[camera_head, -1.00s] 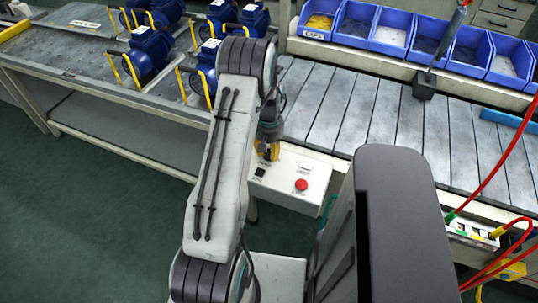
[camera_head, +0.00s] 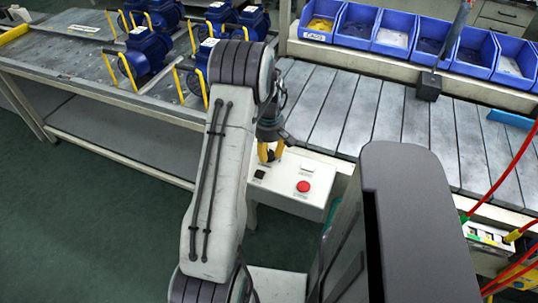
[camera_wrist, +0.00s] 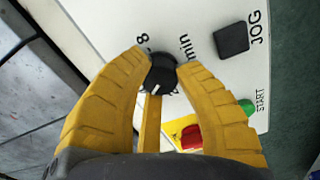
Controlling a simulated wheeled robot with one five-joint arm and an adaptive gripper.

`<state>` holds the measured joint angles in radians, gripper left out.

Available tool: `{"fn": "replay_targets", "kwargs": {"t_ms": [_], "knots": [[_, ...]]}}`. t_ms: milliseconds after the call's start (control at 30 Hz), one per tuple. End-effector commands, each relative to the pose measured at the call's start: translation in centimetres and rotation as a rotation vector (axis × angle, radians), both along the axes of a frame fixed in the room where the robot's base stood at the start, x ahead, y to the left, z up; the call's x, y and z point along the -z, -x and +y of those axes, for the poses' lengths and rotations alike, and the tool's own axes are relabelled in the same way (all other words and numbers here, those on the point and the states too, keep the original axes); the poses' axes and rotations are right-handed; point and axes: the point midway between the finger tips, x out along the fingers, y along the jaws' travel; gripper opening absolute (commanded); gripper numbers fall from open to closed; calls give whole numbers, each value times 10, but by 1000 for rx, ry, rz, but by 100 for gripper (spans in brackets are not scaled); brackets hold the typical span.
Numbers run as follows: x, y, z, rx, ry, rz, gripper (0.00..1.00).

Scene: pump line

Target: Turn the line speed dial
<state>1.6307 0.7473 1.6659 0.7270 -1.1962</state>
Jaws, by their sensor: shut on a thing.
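The line speed dial is a black knob (camera_wrist: 160,72) on a white control panel (camera_wrist: 110,28). In the wrist view my gripper (camera_wrist: 160,64) has its yellow fingers on both sides of the knob, shut on it. The marks "8" and "min" show beside the knob. In the head view my gripper (camera_head: 268,152) is down at the left part of the control box (camera_head: 287,205), and the knob is hidden there.
A black JOG button (camera_wrist: 232,38), a green START button (camera_wrist: 246,107) and a red button (camera_head: 303,187) are close by on the panel. Behind the box is a slatted conveyor (camera_head: 385,110). Blue pumps (camera_head: 148,50) stand on the bench at left.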

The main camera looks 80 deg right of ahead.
Motion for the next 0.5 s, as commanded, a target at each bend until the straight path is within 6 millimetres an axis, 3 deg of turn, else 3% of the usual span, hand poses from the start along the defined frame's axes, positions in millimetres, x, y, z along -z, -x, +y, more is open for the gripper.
{"fn": "replay_targets", "kwargs": {"t_ms": [500], "knots": [[4,0,2,-491,-9,-2,0]]}}
